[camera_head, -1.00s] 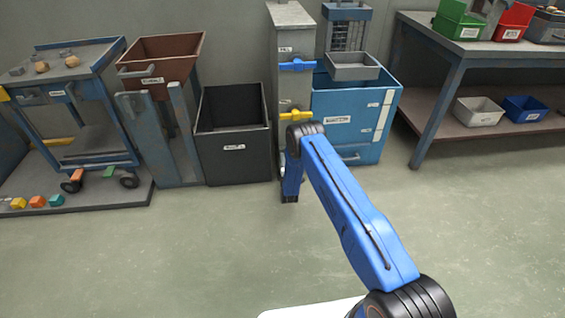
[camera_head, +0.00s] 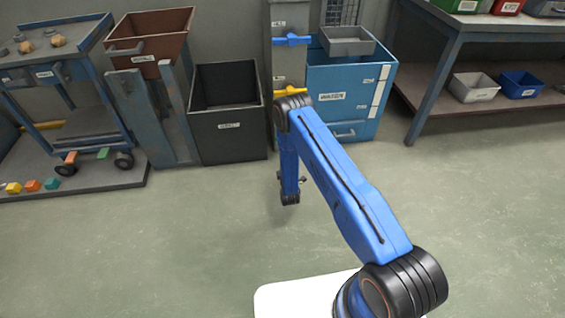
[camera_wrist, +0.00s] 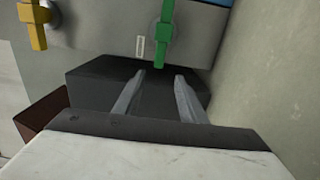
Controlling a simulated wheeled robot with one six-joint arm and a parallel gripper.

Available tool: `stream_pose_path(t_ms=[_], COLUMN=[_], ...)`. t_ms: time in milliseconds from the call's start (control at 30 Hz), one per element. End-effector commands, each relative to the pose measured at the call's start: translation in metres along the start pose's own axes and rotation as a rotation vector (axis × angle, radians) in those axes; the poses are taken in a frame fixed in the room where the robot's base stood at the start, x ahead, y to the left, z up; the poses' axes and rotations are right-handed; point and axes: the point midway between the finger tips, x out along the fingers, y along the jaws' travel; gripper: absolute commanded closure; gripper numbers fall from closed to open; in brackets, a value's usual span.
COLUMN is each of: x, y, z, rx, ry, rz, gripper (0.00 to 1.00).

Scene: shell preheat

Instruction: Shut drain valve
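A grey column (camera_head: 289,66) at the back carries a blue valve handle (camera_head: 291,40) above a yellow valve handle (camera_head: 291,92); both lie crosswise. In the wrist view a green valve handle (camera_wrist: 163,38) hangs lengthwise from a grey face, with a yellow handle (camera_wrist: 34,22) to its left. The green one is hidden in the head view. I cannot read which label marks the drain. My gripper (camera_wrist: 160,76) is open and empty, its fingertips apart in front of the green handle's lower end. In the head view my gripper (camera_head: 290,197) hangs low before the column.
A blue water tank (camera_head: 350,90) stands right of the column, with a grey tray (camera_head: 346,42) above it. A black bin (camera_head: 228,130) stands left. A dark block (camera_wrist: 95,80) lies behind my fingers in the wrist view. Open floor (camera_head: 480,220) spreads at right.

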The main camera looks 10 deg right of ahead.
Motion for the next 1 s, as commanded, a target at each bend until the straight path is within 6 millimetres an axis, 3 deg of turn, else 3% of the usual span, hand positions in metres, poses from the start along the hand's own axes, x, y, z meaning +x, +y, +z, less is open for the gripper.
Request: stream_pose_path(t_ms=[100,333,867,1000], x=[-0.016,-0.029,-0.029,-0.02], y=[-0.001,0.0,0.001,0.015], z=[0.0,0.0,0.0,0.0], rx=[-0.001,-0.001,0.001,0.026], ry=[0.001,0.001,0.0,-0.001], rz=[-0.002,0.0,0.0,-0.012], gripper=[0.62,0.62,0.62,0.62])
